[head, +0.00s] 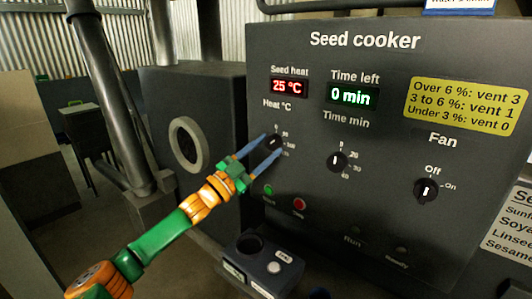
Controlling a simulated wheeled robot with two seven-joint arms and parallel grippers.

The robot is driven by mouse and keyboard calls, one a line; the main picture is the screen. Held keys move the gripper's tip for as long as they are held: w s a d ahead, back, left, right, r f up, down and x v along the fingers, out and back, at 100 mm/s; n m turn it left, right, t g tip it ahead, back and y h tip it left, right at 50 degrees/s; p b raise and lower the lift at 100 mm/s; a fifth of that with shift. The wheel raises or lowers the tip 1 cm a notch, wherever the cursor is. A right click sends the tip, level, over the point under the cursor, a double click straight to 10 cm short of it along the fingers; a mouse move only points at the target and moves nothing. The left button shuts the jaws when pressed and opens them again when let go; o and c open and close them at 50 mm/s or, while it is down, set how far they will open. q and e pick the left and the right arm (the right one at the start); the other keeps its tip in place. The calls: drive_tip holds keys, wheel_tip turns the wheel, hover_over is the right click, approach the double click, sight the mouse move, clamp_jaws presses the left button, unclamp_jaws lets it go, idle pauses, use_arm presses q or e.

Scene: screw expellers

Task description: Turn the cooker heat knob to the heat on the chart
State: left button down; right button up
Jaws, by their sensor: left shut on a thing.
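The seed cooker (385,80) is a dark grey panel filling the right half of the head view. Its heat knob (273,142), under the label "Heat °C", is black and partly hidden by my fingers. My left gripper (272,147) reaches in from the lower left, its two blue fingers on either side of the heat knob and shut on it. The red seed heat display (289,87) reads 25 °C. A chart (507,225) at the right edge is cut off; seed names show, but no heat values. My right gripper is not in view.
A time knob (337,161) and a fan knob (426,190) sit to the right. Green (268,190) and red (299,204) buttons lie just below the gripper. A pipe (110,100) rises at left.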

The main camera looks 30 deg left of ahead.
use_arm(q)
drive_tip(key=m+h, duration=0.1)
drive_tip(key=m, duration=0.1)
drive_tip(key=m+g+p, duration=0.1)
drive_tip(key=m, duration=0.1)
drive_tip(key=m+g+h+p, duration=0.1)
drive_tip(key=m, duration=0.1)
drive_tip(key=shift+a+r+h, duration=0.3)
drive_tip(key=shift+r, duration=0.1)
drive_tip(key=shift+a+r+m+g+h+p, duration=0.1)
drive_tip(key=shift+m+g+p, duration=0.25)
drive_tip(key=shift+m, duration=0.55)
drive_tip(key=shift+d+f+m+g+h+p, duration=0.1)
drive_tip(key=shift+m+g+p, duration=0.25)
drive_tip(key=shift+m, duration=0.55)
drive_tip(key=shift+a+r+m+g+h+p, duration=0.15)
drive_tip(key=shift+m+p, duration=0.3)
drive_tip(key=shift+m, duration=0.45)
drive_tip(key=shift+g, duration=0.25)
drive_tip(key=shift+c, duration=2.2)
unclamp_jaws()
drive_tip(key=shift+o, duration=0.6)
drive_tip(key=shift+w+f, duration=0.2)
